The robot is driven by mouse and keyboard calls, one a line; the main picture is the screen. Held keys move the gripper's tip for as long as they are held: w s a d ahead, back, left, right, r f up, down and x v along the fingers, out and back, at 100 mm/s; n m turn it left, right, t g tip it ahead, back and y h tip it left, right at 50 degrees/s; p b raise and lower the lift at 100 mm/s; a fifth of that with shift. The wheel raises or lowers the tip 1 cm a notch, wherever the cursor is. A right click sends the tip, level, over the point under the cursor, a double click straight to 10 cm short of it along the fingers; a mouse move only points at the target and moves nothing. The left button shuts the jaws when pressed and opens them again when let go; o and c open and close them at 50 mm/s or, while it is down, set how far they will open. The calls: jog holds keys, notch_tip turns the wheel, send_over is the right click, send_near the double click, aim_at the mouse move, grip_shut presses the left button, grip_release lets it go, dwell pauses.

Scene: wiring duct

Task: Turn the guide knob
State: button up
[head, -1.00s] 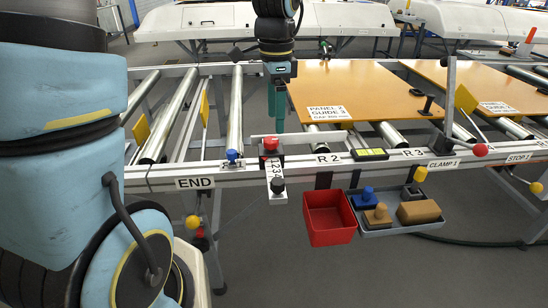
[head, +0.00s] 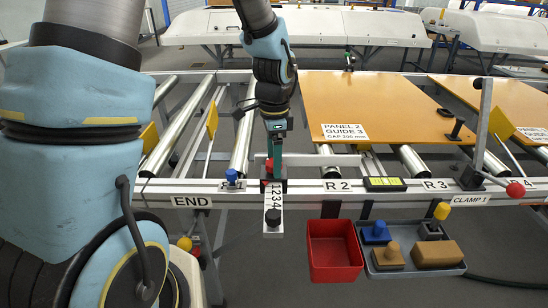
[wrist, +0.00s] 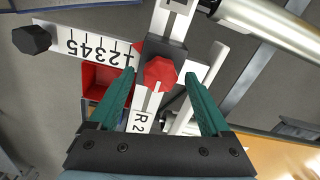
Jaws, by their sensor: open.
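Contact with the knob cannot be told.
An orange panel (head: 385,105) labelled "PANEL 2 GUIDE 3" lies on the rollers to the right. A red bin (head: 334,262) and a grey tray (head: 450,268) with blocks hang in front of the rail. A blue knob (head: 231,175) stands on the rail to the left.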

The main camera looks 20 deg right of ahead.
grip_shut()
dwell(0.6)
